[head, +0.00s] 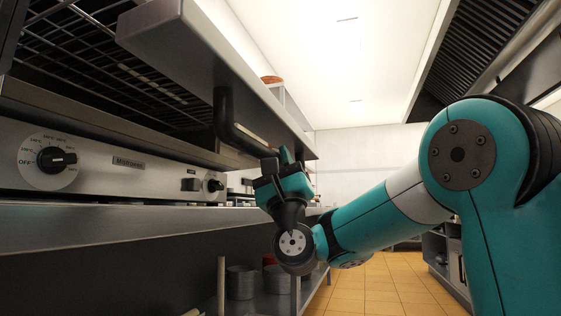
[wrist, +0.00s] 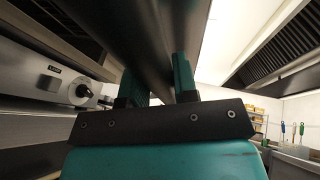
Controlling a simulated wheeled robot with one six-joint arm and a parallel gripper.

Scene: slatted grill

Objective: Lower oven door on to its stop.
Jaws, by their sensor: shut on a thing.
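The oven door (head: 190,48) appears as a grey slab raised above the front of the oven, with the wire racks (head: 105,72) visible behind and below it. A black bar handle (head: 224,118) hangs from the door's underside and bends toward my gripper. My gripper (head: 283,160) is shut on the handle near its far end. In the wrist view my gripper's two teal fingers (wrist: 158,80) stand on either side of the dark handle (wrist: 150,48), which runs up between them. The door's hinge and stop are not clearly visible.
Metal pots (head: 241,282) stand on a lower shelf. The tiled floor (head: 390,285) is clear beneath my arm.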

